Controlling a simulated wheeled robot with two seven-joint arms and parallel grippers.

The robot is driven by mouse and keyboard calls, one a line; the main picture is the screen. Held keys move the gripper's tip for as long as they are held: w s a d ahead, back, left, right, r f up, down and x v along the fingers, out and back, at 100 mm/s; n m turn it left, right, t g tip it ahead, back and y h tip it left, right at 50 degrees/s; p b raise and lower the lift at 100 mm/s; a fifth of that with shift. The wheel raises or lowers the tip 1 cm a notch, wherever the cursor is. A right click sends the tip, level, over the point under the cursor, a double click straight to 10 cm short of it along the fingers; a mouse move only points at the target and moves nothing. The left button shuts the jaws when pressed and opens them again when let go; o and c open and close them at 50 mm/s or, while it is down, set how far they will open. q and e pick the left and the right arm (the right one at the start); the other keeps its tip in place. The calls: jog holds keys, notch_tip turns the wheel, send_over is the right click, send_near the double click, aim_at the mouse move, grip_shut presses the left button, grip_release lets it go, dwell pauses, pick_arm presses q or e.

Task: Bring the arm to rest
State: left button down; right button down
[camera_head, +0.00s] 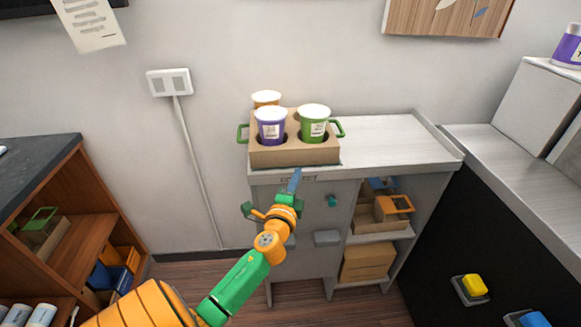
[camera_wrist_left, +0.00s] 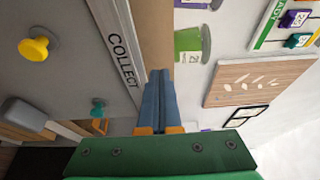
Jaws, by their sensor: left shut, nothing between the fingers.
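My left arm comes in from the lower left of the head view in orange and green. Its gripper (camera_head: 295,181) is shut and empty, just in front of the grey cabinet's front edge and below the cardboard cup carrier (camera_head: 294,155). In the left wrist view the blue fingers (camera_wrist_left: 158,90) lie together, near the carrier and the COLLECT label (camera_wrist_left: 122,60). The carrier holds a purple cup (camera_head: 271,126), a green cup (camera_head: 314,123) and an orange cup (camera_head: 266,98) at the back. My right gripper is not in view.
The grey cabinet (camera_head: 390,135) has a clear top to the right of the carrier, with boxes on its open shelves. A dark-topped wooden shelf (camera_head: 70,225) stands at left. A black counter with a yellow button (camera_head: 474,285) stands at right.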

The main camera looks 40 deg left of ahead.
pick_arm(q)
jog(key=v, duration=0.7)
jog(key=s+d+f+n+g+h, duration=0.1)
jog(key=s+d+f+g+h, duration=0.1)
jog(key=f, duration=0.7)
jog(key=s+d+f+n+g+h, duration=0.1)
jog(key=s+d+f+g+h, duration=0.1)
jog(key=f, duration=0.6)
jog(key=s+d+f+n+g+h, duration=0.1)
jog(key=s+d+f+g, duration=0.15)
jog(key=f, duration=0.65)
jog(key=s+d+f+n+g+h, duration=0.1)
jog(key=s+d+f+n+g, duration=0.1)
jog(key=s+f, duration=0.3)
jog(key=s+d+f+n+g+h, duration=0.1)
jog(key=s+f, duration=0.5)
jog(key=s, duration=0.6)
jog(key=s+d+f+n+g+h, duration=0.1)
jog(key=s+d+f+n+g, duration=0.2)
jog(key=s+d+f+g, duration=0.2)
jog(key=s+d+b, duration=0.1)
jog(key=s, duration=0.2)
jog(key=shift+s+f+n+h, duration=0.2)
jog(key=shift+f+n+h, duration=0.05)
jog(key=shift+n+h, duration=0.15)
